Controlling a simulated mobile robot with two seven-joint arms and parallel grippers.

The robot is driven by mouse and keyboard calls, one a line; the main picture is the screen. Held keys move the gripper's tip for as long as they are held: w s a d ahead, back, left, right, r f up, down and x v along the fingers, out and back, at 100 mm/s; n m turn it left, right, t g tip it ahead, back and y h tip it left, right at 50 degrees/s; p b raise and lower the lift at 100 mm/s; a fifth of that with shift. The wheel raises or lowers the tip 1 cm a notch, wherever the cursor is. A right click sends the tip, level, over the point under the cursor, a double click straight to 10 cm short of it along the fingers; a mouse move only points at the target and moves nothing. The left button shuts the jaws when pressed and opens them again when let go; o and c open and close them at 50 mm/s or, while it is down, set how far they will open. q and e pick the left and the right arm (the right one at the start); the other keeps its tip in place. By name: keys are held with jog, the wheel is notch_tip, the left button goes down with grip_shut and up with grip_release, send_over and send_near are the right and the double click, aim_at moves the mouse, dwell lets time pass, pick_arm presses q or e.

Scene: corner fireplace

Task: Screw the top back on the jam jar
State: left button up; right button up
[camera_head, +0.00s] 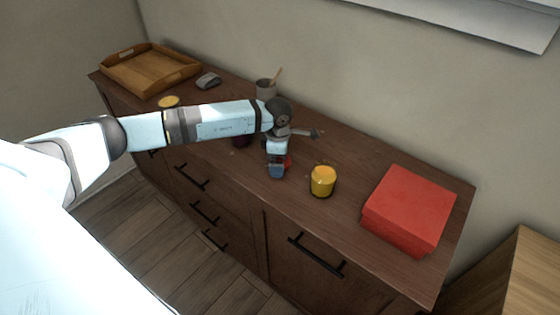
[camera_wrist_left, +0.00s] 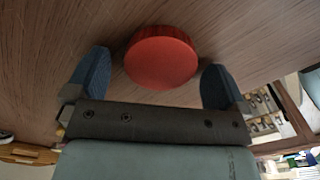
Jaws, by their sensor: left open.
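A round red lid (camera_head: 288,162) lies on the wooden cabinet top, mostly hidden by my left gripper (camera_head: 277,170) in the head view. In the left wrist view the lid (camera_wrist_left: 161,58) is plain, between the two blue fingertips of the open left gripper (camera_wrist_left: 154,78). Gaps show between the lid and each finger. A yellow jar (camera_head: 322,181) stands just right of the gripper. My right gripper is not in view.
A red box (camera_head: 409,209) sits at the right end of the cabinet top (camera_head: 350,150). A cup (camera_head: 266,90) holding a wooden utensil, a grey object (camera_head: 208,81), a yellow disc (camera_head: 168,102) and a wooden tray (camera_head: 150,67) are farther left. The wall runs along the back.

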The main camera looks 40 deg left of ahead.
pick_arm(q)
jog(key=shift+c, duration=0.2)
jog(key=c, duration=0.9)
notch_tip(320, 180, up, 20)
jog(key=shift+p, duration=0.35)
